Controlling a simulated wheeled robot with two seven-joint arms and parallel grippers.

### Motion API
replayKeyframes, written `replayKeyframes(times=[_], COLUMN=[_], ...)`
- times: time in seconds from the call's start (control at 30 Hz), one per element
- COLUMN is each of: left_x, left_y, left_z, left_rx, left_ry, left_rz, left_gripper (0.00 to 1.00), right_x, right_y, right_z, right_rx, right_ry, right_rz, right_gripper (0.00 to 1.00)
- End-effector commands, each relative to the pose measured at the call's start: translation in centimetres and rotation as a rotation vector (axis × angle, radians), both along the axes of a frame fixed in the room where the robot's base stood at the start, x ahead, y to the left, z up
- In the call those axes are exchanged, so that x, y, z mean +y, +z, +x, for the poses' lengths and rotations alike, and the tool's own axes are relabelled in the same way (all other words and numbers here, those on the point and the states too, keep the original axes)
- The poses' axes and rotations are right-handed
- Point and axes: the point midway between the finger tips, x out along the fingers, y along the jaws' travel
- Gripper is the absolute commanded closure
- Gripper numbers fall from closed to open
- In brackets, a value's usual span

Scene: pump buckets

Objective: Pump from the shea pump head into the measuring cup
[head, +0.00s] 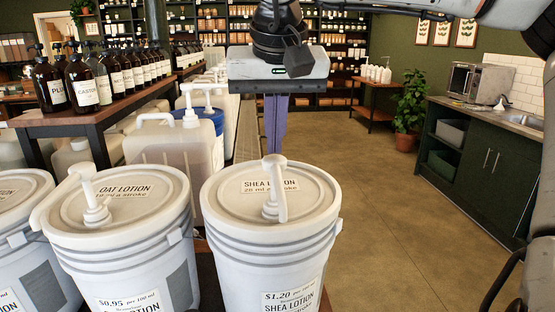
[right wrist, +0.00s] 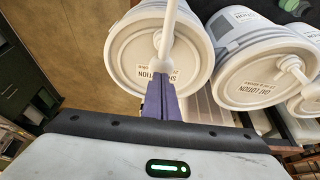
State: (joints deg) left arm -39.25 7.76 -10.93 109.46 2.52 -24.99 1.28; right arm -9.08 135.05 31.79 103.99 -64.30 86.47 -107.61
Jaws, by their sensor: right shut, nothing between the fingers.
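The shea lotion bucket (head: 225,205) is white with a lid and stands front centre in the head view. Its white shea pump head (head: 275,185) rises from the lid, with its top at the far side. My right gripper (head: 274,150) is shut and empty. Its purple fingers point down, just beyond the pump's top in the head view. In the right wrist view the fingertips (right wrist: 160,80) overlap the lower end of the white pump (right wrist: 170,35) over the bucket lid (right wrist: 130,55); I cannot tell if they touch. No measuring cup and no left gripper are in view.
The oat lotion bucket (head: 145,205) with its own pump (head: 92,200) stands close on the left, and another white bucket (head: 20,190) stands beyond it. A translucent jug (head: 165,150) and brown bottles (head: 85,82) are behind. Open floor (head: 385,190) lies to the right.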

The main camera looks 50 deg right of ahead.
Motion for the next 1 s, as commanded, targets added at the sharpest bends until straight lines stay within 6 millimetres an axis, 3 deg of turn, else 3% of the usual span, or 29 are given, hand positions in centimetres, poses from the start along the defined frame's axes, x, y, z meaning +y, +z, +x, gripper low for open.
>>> replayKeyframes(times=[0.47, 1.0], left_x=[0.0, 0.0], left_y=[0.0, -0.9], left_z=[0.0, -0.1], left_rx=[0.001, 0.004], left_ry=[0.0, 0.0], left_rz=[0.0, 0.001], left_gripper=[0.69, 0.69], right_x=[0.0, 0.0], right_y=[0.3, -1.2], right_z=[0.1, 0.1], right_rx=[-0.004, -0.002], right_ry=[0.0, -0.001], right_rz=[0.0, 0.0], right_gripper=[1.0, 1.0])
